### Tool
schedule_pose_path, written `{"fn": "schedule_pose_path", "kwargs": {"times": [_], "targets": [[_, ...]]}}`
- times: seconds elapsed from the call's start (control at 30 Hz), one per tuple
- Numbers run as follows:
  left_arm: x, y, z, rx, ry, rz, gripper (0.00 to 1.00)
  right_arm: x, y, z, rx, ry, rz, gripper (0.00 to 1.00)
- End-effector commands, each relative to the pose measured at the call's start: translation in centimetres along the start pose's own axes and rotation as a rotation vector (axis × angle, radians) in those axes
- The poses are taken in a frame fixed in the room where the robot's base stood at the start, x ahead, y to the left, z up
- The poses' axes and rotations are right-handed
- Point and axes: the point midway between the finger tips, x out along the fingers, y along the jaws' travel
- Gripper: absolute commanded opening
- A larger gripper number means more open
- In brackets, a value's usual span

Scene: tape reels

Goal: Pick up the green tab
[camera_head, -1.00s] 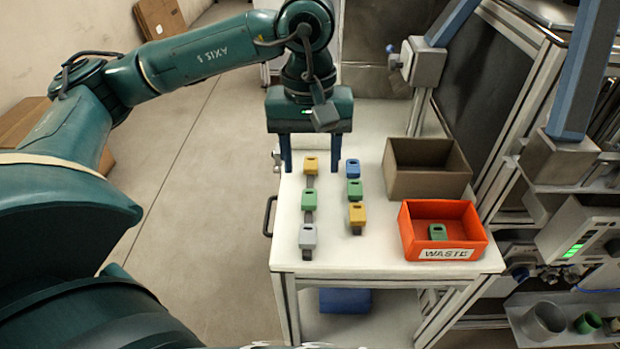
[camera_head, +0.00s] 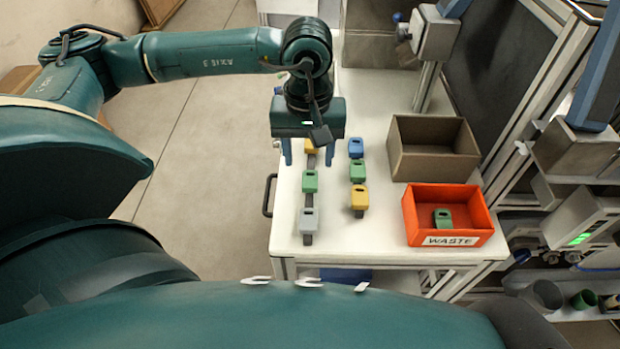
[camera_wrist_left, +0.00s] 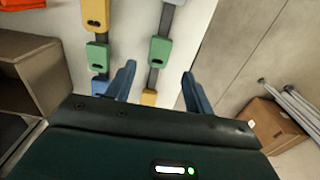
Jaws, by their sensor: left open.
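Green tabs show in three places: on the left strip (camera_head: 310,181), on the right strip (camera_head: 358,171), and in the orange waste bin (camera_head: 442,218). The left-strip tab sits between a yellow tab (camera_head: 311,146) and a grey tab (camera_head: 308,216). My left gripper (camera_head: 308,160) is open and empty at the far end of the left strip, its fingers either side of the yellow tab's line. In the left wrist view the left-strip green tab (camera_wrist_left: 160,50) lies beyond the fingertips, and the yellow tab (camera_wrist_left: 149,97) is partly hidden by my gripper. My right gripper is out of view.
The right strip also holds a blue tab (camera_head: 356,147) and a yellow tab (camera_head: 359,196). The orange bin (camera_head: 450,240) marked WASTE and a brown open box (camera_head: 435,166) stand right on the white table (camera_head: 385,240). Bare table separates strips and bins.

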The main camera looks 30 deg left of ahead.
Motion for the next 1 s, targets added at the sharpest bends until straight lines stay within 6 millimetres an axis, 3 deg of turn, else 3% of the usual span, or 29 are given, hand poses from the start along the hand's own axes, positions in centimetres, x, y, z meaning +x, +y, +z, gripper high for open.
{"fn": "schedule_pose_path", "kwargs": {"times": [0.3, 0.57, 1.0], "targets": [[4.1, 0.2, 0.2, 0.001, -0.002, -0.002, 0.53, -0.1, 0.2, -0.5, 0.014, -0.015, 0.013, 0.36], [4.4, 0.3, 0.2, 0.001, 0.000, -0.001, 0.53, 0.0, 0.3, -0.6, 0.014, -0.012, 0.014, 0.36], [4.3, 0.3, 0.2, 0.001, 0.000, -0.001, 0.17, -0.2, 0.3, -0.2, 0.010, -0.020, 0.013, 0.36]]}}
